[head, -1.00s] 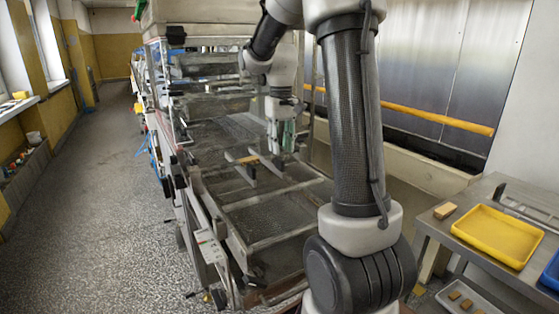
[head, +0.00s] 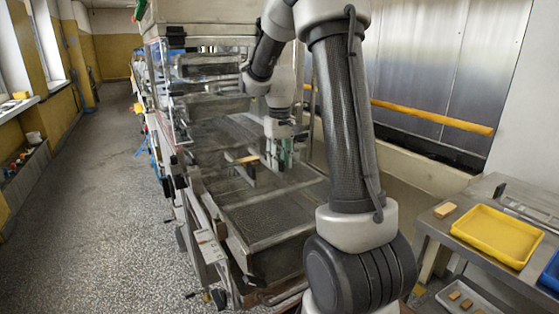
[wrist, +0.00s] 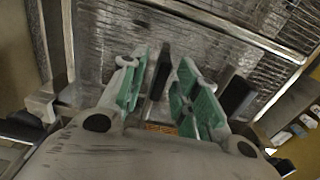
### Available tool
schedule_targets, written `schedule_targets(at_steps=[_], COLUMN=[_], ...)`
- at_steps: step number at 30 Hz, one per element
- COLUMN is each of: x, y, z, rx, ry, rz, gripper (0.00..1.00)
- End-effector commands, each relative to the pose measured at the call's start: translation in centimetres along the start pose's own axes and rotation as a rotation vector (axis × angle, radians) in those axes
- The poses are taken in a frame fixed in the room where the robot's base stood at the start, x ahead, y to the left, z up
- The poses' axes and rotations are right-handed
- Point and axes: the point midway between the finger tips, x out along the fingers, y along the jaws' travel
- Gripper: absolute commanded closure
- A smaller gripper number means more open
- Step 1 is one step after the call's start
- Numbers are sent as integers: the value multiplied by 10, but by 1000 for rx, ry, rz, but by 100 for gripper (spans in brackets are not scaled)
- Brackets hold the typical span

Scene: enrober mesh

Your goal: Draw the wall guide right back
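My gripper (head: 283,160) hangs over the mesh bed of the machine in the head view, with its green fingers pointing down. In the wrist view my gripper (wrist: 163,92) has its two green-padded fingers well apart. A dark upright plate (wrist: 160,72), which looks like a guide, stands between the fingers, with a gap visible on each side. A second dark plate (wrist: 237,97) stands just right of the right finger. In the head view a grey guide bar (head: 246,174) lies left of my gripper. I cannot tell which one is the wall guide.
A tan bar-shaped piece (head: 247,159) lies on the mesh (head: 265,217) beside the gripper. Metal frame rails border the bed. A steel side table at right carries a yellow tray (head: 498,236). The floor aisle at left is clear.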

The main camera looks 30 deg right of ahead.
Motion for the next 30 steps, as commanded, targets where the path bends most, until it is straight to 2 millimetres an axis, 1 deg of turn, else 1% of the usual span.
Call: schedule_targets(at_steps=[1, 4, 5, 11, 13, 14, 17, 21, 24, 27, 30], x=[0, 0, 0, 0, 0, 0, -1, 0, -1, -1, -1], y=[0, 0, 0, 0, 4, 8, 28, 64, 84, 94, 98], z=[0, 0, 0, 0, 0, 0, -1, -1, -1, 0, 0], rx=[0, 0, 0, 0, 2, 3, 6, 6, 4, 2, 0], ry=[0, 0, 0, 0, 0, 0, 1, 2, 2, 1, 2], rz=[0, 0, 0, 0, 0, 0, 1, 1, 1, 1, 1], gripper=[81, 99, 100, 100, 100, 100, 100, 100, 100, 100, 100])
